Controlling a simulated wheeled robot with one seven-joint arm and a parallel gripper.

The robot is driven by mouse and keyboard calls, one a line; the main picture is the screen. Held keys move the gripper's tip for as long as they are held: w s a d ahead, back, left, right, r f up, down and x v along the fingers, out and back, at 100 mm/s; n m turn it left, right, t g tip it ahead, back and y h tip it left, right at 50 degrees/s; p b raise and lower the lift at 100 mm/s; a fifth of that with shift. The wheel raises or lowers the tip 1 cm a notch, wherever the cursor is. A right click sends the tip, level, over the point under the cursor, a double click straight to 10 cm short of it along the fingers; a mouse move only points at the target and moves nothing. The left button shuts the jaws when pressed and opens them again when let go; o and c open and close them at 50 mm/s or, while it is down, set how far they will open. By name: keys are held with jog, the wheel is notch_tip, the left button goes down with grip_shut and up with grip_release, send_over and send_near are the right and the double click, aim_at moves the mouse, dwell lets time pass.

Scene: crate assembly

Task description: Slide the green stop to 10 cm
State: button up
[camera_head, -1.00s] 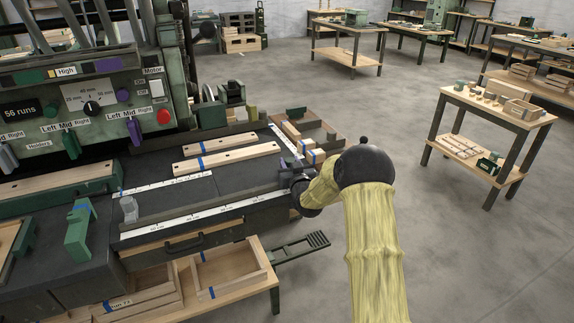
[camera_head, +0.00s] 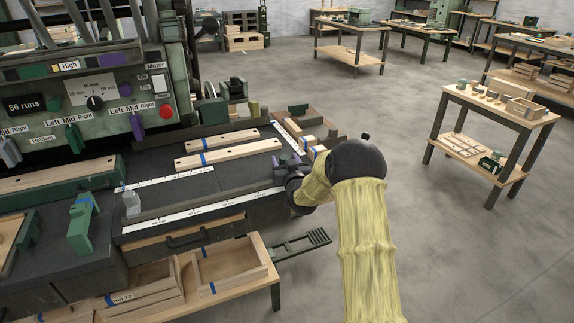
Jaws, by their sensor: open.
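My gripper (camera_head: 284,172) is low over the right end of the front white ruler (camera_head: 200,209) on the dark machine table. Its jaws are small and dark here, and nothing shows held between them. A green bracket (camera_head: 82,228) with blue tape on top stands at the table's left front, well apart from my gripper. A small dark green block (camera_head: 298,108) sits on the brown board at the far right of the table. I cannot tell which green piece is the stop; part of the ruler's right end is hidden by my gripper and wrist.
Two wooden strips with blue tape (camera_head: 229,152) lie on the table behind the ruler. Wooden blocks (camera_head: 304,144) are just behind my gripper. Wooden frames (camera_head: 231,264) lie on the shelf below.

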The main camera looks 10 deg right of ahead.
jog(key=shift+s, duration=0.15)
jog(key=s, duration=1.7)
jog(key=shift+d, duration=0.25)
jog(key=s+a+f+g, duration=0.2)
jog(key=s+g, duration=0.6)
jog(key=s, duration=0.5)
jog(key=s+a+f+g, duration=0.1)
jog(key=s+a+g, duration=0.1)
jog(key=s+g, duration=0.8)
jog(key=s+r+t+p, duration=0.2)
jog(key=s+r+p, duration=0.1)
jog(key=r+p, duration=2)
jog(key=shift+r+t, duration=0.15)
jog(key=shift+t, duration=0.15)
